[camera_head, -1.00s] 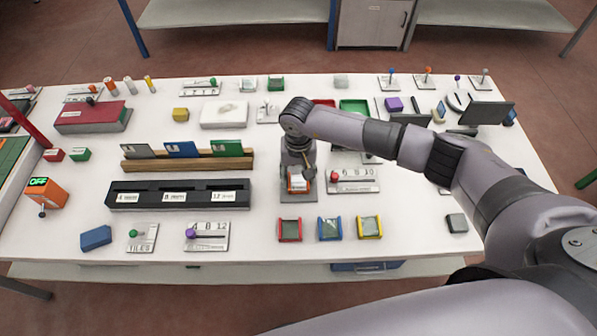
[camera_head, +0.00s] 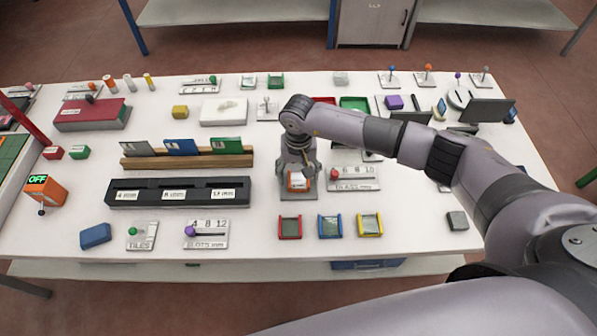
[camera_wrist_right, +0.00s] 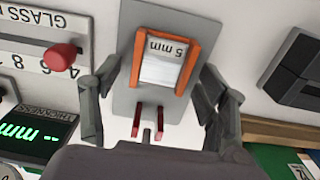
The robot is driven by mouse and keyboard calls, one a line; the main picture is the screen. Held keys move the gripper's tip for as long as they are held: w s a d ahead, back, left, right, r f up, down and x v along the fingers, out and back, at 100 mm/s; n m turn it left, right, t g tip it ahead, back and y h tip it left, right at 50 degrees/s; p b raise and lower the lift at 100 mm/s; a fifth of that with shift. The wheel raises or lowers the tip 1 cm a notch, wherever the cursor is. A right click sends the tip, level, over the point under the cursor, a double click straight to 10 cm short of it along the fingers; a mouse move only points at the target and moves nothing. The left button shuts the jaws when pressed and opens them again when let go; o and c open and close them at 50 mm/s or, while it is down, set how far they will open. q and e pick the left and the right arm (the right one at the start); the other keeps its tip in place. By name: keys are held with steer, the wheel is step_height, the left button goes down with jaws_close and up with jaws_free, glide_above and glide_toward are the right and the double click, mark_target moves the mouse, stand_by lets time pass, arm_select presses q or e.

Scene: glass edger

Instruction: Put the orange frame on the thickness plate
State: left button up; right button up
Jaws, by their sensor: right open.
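The orange frame (camera_head: 298,181) lies over a grey plate (camera_head: 299,195) near the middle of the table. In the right wrist view the orange frame (camera_wrist_right: 188,66) surrounds a pale pane marked "5 mm", over the grey plate (camera_wrist_right: 150,97). Two red uprights (camera_wrist_right: 160,120) stand at the plate's end. A display (camera_wrist_right: 35,130) beside it reads "THICKNESS" and "-- mm". My right gripper (camera_head: 299,176) is open, its fingers on either side of the plate and apart from the frame. Any gap beneath the frame cannot be judged. My left gripper is not in view.
A slider panel with a red knob (camera_head: 353,179) stands right of the plate, a black slotted rack (camera_head: 178,193) to the left. Red (camera_head: 290,226), blue (camera_head: 330,226) and yellow (camera_head: 370,225) frames lie in front. The front right of the table is mostly free.

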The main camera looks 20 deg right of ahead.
mark_target(299, 177)
steer(key=shift+r, duration=0.25)
step_height(299, 177, up, 12)
steer(key=b, duration=0.4)
steer(key=shift+b, duration=0.3)
steer(key=shift+f, duration=0.15)
